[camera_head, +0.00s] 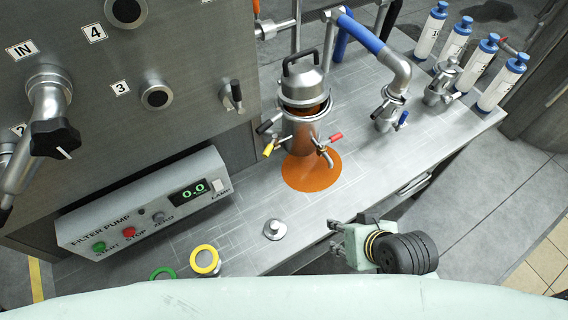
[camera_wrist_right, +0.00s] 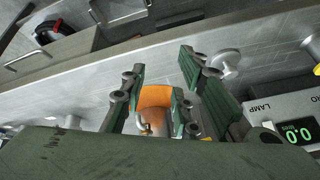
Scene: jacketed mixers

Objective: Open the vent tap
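A steel jacketed vessel (camera_head: 300,130) with a black-handled lid stands on the steel bench, an orange patch (camera_head: 312,173) at its foot. Small taps with a red handle (camera_head: 335,136), a yellow handle (camera_head: 268,149) and a black handle (camera_head: 264,127) stick out of it. No label shows which is the vent tap. My right gripper (camera_head: 334,237) is open and empty, in front of the vessel and apart from it. In the right wrist view, its fingers (camera_wrist_right: 164,80) are spread, with orange (camera_wrist_right: 155,96) and a metal spout between them. My left gripper is not in view.
The filter pump box (camera_head: 150,205) and a grey panel with valves stand at left. A metal knob (camera_head: 275,229) and a yellow-ringed piece (camera_head: 204,260) are on the front bench. Blue-capped bottles (camera_head: 430,32) and a blue-sleeved pipe (camera_head: 360,33) stand behind, right.

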